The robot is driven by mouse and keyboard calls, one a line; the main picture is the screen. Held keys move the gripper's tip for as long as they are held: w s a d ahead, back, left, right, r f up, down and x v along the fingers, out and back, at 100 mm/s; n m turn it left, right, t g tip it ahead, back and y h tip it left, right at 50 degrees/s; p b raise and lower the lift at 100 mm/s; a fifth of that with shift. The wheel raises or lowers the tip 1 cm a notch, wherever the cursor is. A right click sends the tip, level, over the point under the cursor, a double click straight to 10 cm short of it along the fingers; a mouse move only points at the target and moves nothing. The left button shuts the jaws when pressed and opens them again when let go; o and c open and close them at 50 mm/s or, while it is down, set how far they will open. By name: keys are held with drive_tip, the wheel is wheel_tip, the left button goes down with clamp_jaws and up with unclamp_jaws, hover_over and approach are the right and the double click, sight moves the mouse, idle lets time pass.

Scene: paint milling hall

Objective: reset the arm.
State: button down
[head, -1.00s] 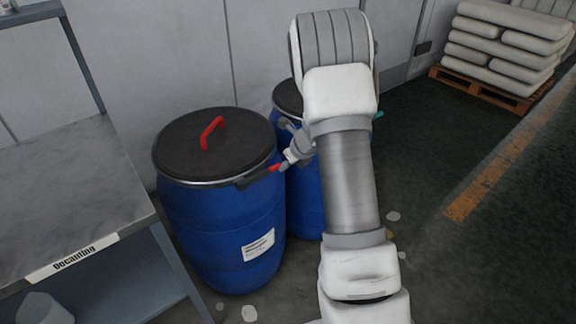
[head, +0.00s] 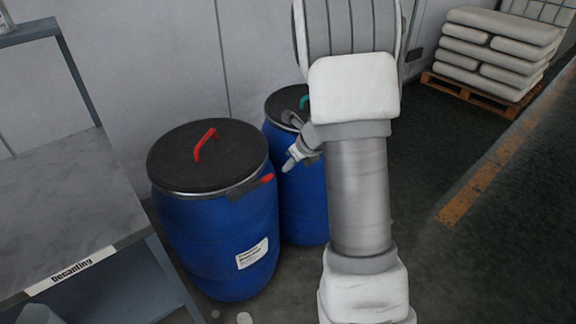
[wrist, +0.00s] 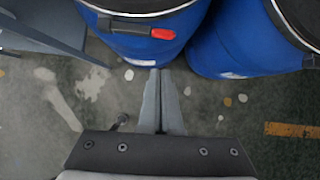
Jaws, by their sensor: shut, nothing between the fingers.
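My gripper (head: 289,166) is shut and empty. In the head view it hangs to the right of the near blue drum (head: 213,235), in front of the far blue drum (head: 303,200). The wrist view shows its two fingers (wrist: 160,78) pressed together, pointing toward the near drum. The near drum has a black lid with a red handle (head: 205,144) and a clamp with a red lever (head: 267,178) at its rim. That red lever (wrist: 163,33) also shows in the wrist view, ahead of the fingertips and apart from them.
A grey bench (head: 60,210) labelled "Decanting" stands at the left. The far drum has a dark lid with a green handle, partly hidden by my arm. White sacks (head: 495,50) lie on a wooden pallet (head: 470,92) at the back right. The floor right of my arm is clear.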

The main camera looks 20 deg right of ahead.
idle(0.3)
drive_tip(key=s+r+m+t+h+p, duration=0.1)
drive_tip(key=s+r+m+t+h, duration=0.15)
drive_tip(key=r+m, duration=0.85)
drive_tip(key=s+r+m+t+h+p, duration=0.1)
drive_tip(key=r+m+h+p, duration=0.15)
drive_tip(key=r+m, duration=0.75)
drive_tip(key=s+a+r+m+g+y, duration=0.1)
drive_tip(key=s+a+m, duration=0.4)
drive_tip(key=s, duration=0.3)
drive_tip(key=s+a+r+m+g+y+p, duration=0.1)
drive_tip(key=s+a+r+m, duration=0.1)
drive_tip(key=s+a+m, duration=0.3)
drive_tip(key=s+a+r+m+g+y+p, duration=0.1)
drive_tip(key=s+a+m, duration=0.3)
drive_tip(key=s+m, duration=0.4)
drive_tip(key=s+g, duration=0.1)
drive_tip(key=s, duration=0.2)
drive_tip(key=shift+s+a+r, duration=0.15)
drive_tip(key=shift+a+r, duration=0.25)
